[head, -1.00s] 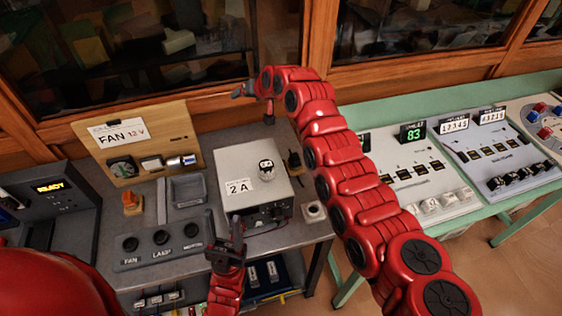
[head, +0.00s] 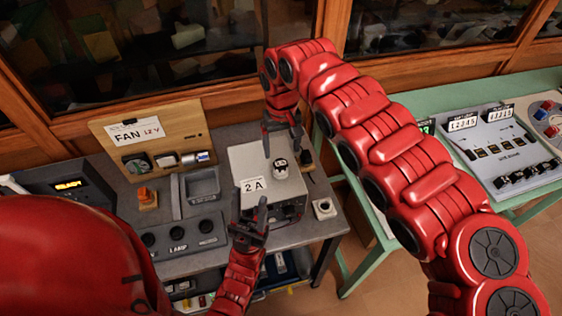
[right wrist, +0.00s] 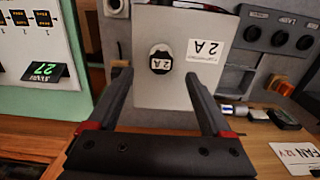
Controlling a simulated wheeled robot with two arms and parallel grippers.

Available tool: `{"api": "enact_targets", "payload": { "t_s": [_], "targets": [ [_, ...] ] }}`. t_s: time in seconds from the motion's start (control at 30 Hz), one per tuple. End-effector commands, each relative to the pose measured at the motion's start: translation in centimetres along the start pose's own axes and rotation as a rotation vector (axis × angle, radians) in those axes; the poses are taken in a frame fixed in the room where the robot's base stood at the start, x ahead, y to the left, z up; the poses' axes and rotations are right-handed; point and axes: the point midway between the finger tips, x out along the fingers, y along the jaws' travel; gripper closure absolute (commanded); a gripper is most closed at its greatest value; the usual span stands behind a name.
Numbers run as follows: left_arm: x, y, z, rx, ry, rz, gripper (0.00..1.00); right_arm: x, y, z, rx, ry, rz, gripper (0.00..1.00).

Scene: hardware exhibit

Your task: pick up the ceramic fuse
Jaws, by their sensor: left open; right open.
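A small white piece with a black band marked 2 A, which I take for the ceramic fuse (head: 280,167), stands on top of a grey box (head: 240,156) beside a "2 A" card (head: 253,184). In the right wrist view the fuse (right wrist: 160,60) shows between and just beyond my open fingertips, apart from them. My right gripper (head: 281,138) is open and empty, pointing down just behind the fuse. My left gripper (head: 249,212) is open and empty at the front of the box, lower and nearer.
A wooden board marked FAN 12V (head: 180,118) with small cylindrical parts stands at the back left. A grey tray (head: 203,185), a knob panel (head: 185,240) and an orange switch (head: 147,197) are left of the box. A green table (head: 355,196) with instrument panels is at right.

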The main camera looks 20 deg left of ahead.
Motion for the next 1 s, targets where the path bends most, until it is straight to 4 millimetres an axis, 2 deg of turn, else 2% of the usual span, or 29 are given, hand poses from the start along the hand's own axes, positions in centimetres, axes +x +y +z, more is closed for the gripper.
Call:
{"api": "enact_targets", "payload": {
  "t_s": [0.03,0.1,0.27,0.37,0.5,0.63,0.77,0.97,1.0],
  "targets": [
    [0.8,0.0,-0.1,0.0,0.0,0.0,0.5,0.7,-0.1,0.2,-0.001,-0.008,-0.001,0.17],
    [1.1,-0.1,-0.2,0.0,0.0,0.0,0.5,1.7,-0.1,0.1,0.0,-0.004,-0.003,0.17],
    [1.4,-0.1,-0.2,0.0,0.0,0.0,0.5,2.9,-0.1,0.0,-0.001,0.0,-0.002,0.17],
    [2.3,-0.1,-0.4,0.0,0.0,0.0,0.5,3.6,-0.2,-0.1,-0.002,-0.003,-0.002,0.17],
    [3.6,-0.2,-0.6,0.0,0.0,0.0,0.5,5.5,-0.4,-0.3,-0.004,-0.003,-0.003,0.17],
    [4.0,-0.2,-0.7,0.0,0.0,0.0,0.5,7.3,-0.4,-0.3,-0.001,-0.003,-0.004,0.17],
    [4.2,-0.2,-0.7,0.0,0.0,0.0,0.5,8.0,-0.2,-0.5,-0.001,0.002,-0.001,0.17],
    [4.1,-0.2,-0.7,0.0,0.0,0.0,0.5,8.1,-0.2,-0.5,-0.001,0.003,0.0,0.17],
    [4.1,-0.2,-0.7,0.0,0.0,0.0,0.5,8.1,-0.2,-0.5,-0.001,0.003,0.0,0.24]
  ]
}}
